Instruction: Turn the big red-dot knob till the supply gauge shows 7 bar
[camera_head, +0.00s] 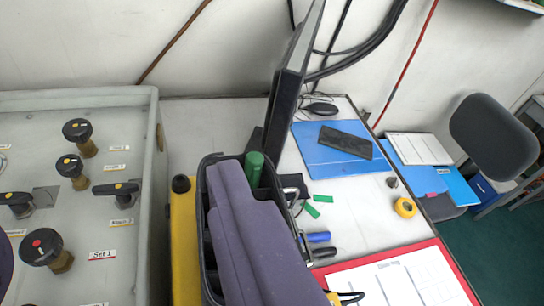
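The knob with the red dot (41,247) is a black, round-ended knob on a brass stem. It stands on the grey panel (105,195) at the lower left, beside a label that seems to read "Set 1" (102,254). I see no gauge face, so the supply reading does not show. No fingers that I can make out as my gripper are in view, and nothing visible touches the red-dot knob. A dark purple sliver is cut off at the left edge; I cannot tell what it is.
Two yellow-dot knobs (78,134) (71,169) and two black lever handles (116,189) (17,203) share the panel. Its raised rim (152,200) bounds it on the right. Beyond are a black caddy (207,245) with purple-grey cloth-like material, a monitor (290,85) and a cluttered desk.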

